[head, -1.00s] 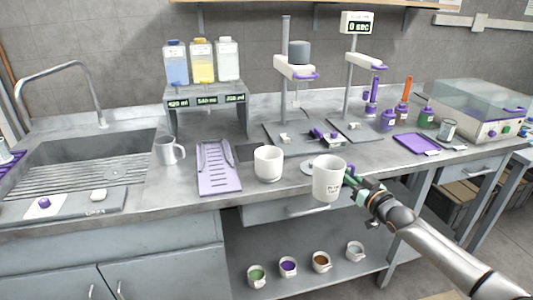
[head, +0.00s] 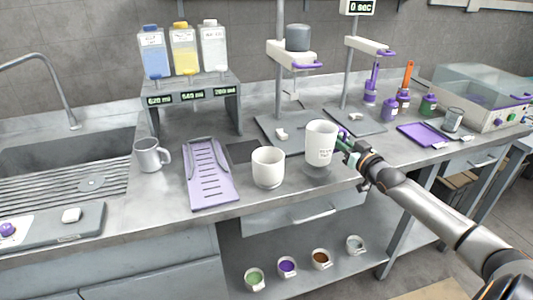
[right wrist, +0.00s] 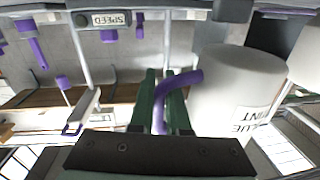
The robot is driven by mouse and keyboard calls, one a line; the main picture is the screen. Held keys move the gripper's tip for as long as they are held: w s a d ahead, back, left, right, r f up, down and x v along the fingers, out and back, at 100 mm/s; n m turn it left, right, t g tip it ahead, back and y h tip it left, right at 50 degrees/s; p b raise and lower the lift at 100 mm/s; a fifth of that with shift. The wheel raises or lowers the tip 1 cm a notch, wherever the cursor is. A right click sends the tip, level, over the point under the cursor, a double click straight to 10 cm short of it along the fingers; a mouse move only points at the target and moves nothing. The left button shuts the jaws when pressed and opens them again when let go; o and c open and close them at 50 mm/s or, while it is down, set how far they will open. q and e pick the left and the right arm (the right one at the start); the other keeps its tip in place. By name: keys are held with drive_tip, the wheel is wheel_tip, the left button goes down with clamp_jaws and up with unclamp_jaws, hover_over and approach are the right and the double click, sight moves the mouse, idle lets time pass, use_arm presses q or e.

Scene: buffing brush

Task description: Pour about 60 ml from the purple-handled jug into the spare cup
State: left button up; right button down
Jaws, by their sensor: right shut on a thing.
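The white jug (head: 320,143) has a dark printed label, and its purple handle (right wrist: 160,108) shows in the right wrist view. My right gripper (head: 348,149) is shut on that handle. The jug is nearly upright, held above the counter to the right of a plain white cup (head: 268,168). This cup stands upright on the counter near its front edge, apart from the jug; no writing on it can be read. The contents of both are not clearly visible. My left gripper is not in view.
A grey mug (head: 149,156) and a lilac slotted tray (head: 210,175) stand left of the white cup. A grey round piece (head: 317,171) lies below the jug. Stands with purple levers (head: 307,66) are behind. Several small cups sit on the shelf below.

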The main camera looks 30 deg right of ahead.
sight(320, 124)
drive_tip(key=shift+r, duration=0.1)
drive_tip(key=shift+a, duration=0.1)
drive_tip(key=n, duration=0.1)
drive_tip(key=a+r+n+p, duration=0.1)
drive_tip(key=r+n, duration=0.1)
drive_tip(key=n, duration=0.1)
drive_tip(key=shift+w+a+r+g, duration=0.25)
drive_tip(key=shift+w+a+g, duration=0.05)
drive_tip(key=shift+a, duration=0.05)
drive_tip(key=shift+w+a+r+n, duration=0.15)
drive_tip(key=shift+w+a+n, duration=0.05)
drive_tip(key=shift+a+n, duration=0.6)
drive_tip(key=shift+w+a+r+n+g, duration=0.15)
drive_tip(key=shift+a+r+n, duration=0.3)
drive_tip(key=shift+r, duration=0.15)
drive_tip(key=shift+w+a+r+n+g, duration=0.15)
drive_tip(key=shift+a+r+n, duration=0.15)
drive_tip(key=shift+r+n, duration=0.2)
drive_tip(key=r+n, duration=0.1)
drive_tip(key=a+r+n+h, duration=0.1)
drive_tip(key=shift+w+a+r+g, duration=0.1)
drive_tip(key=shift+w+r+g, duration=0.05)
drive_tip(key=shift+r+g, duration=0.15)
drive_tip(key=shift+a+r+n, duration=0.15)
drive_tip(key=shift+r+n, duration=0.25)
drive_tip(key=shift+n, duration=0.05)
